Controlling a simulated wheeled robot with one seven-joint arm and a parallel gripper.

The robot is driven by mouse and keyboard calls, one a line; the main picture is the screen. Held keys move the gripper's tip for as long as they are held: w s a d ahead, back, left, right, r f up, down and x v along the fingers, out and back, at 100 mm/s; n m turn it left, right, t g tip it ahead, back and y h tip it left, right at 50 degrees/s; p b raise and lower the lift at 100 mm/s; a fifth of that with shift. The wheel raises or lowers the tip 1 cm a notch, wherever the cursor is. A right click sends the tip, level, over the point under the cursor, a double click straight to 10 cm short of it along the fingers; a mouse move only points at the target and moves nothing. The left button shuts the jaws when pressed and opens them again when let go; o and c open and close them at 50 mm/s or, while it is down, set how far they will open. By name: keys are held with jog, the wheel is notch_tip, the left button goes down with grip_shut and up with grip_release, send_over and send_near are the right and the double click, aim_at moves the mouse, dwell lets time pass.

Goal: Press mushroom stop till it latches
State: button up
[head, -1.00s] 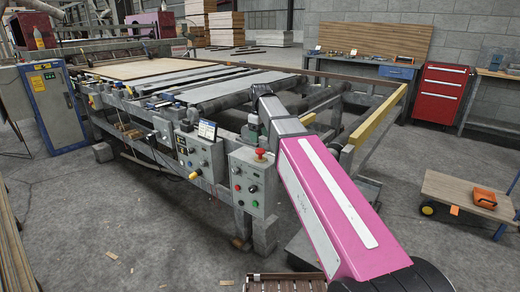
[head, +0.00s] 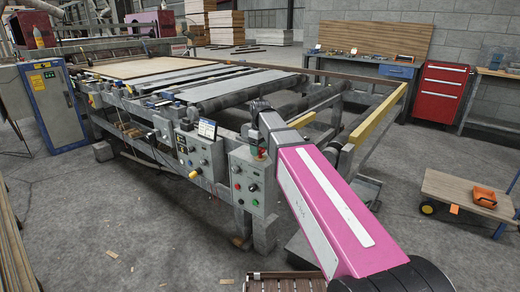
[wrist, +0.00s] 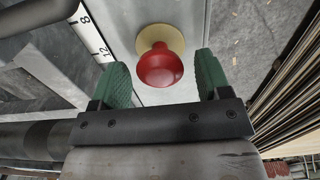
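The red mushroom stop (wrist: 160,68) sits on a round yellow base on a grey surface in the wrist view. In the head view my gripper mostly covers it, above the grey control box (head: 262,176). My gripper (wrist: 163,74) is open, with one green finger pad to the left and one to the right of the red head. Nothing is held. The wrist view does not clearly show whether the pads touch the button. In the head view my gripper (head: 258,147) points down at the top of the box.
The box front carries several coloured buttons. A second control panel (head: 205,155) with a small screen (head: 207,130) stands left of it. The conveyor's rollers (head: 225,101) lie behind. A yellow rail (head: 378,118) runs to the right. A wheeled cart (head: 455,188) stands at right.

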aim_at(260, 149)
jog(key=c, duration=0.9)
jog(key=shift+o, duration=0.2)
jog(key=shift+f, duration=0.65)
jog(key=o, duration=1)
jog(key=shift+r, duration=0.1)
jog(key=shift+r, duration=3.45)
